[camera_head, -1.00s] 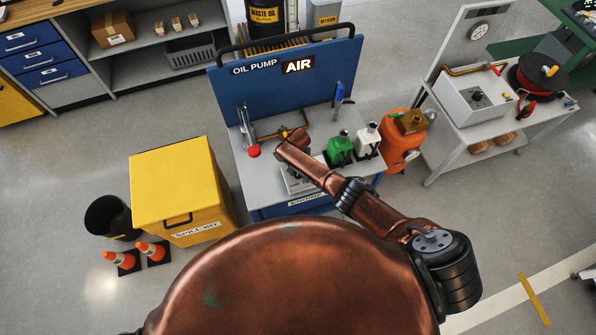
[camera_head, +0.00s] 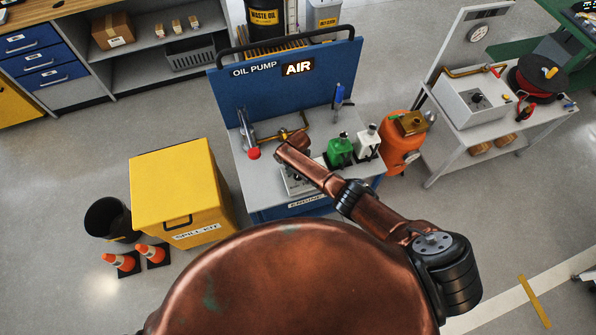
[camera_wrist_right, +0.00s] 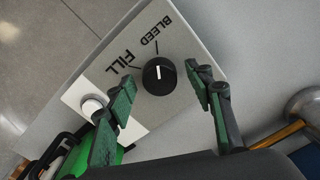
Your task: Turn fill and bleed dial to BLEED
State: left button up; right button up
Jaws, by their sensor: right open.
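The fill and bleed dial (camera_wrist_right: 159,75) is a round black knob on a light grey panel (camera_wrist_right: 190,35) in the right wrist view. Its white pointer line points up the picture, in line with the tick by the word BLEED (camera_wrist_right: 153,31). The word FILL (camera_wrist_right: 120,62) and its tick are to the left. My right gripper (camera_wrist_right: 163,79) is open, its green-padded fingers apart on either side of the dial, with gaps showing. In the head view, my right wrist covers much of the panel box (camera_head: 297,184) and hides the dial. My left gripper is not in view.
A white button (camera_wrist_right: 92,106) is beside FILL. On the blue oil pump cart (camera_head: 300,90) stand a green bottle (camera_head: 340,151), a white bottle (camera_head: 367,143), a red knob (camera_head: 254,153) and brass piping (camera_head: 271,135). A yellow spill kit box (camera_head: 175,185) stands to the left.

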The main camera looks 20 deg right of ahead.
notch_tip(320, 180, up, 12)
dwell(0.5)
dwell(0.4)
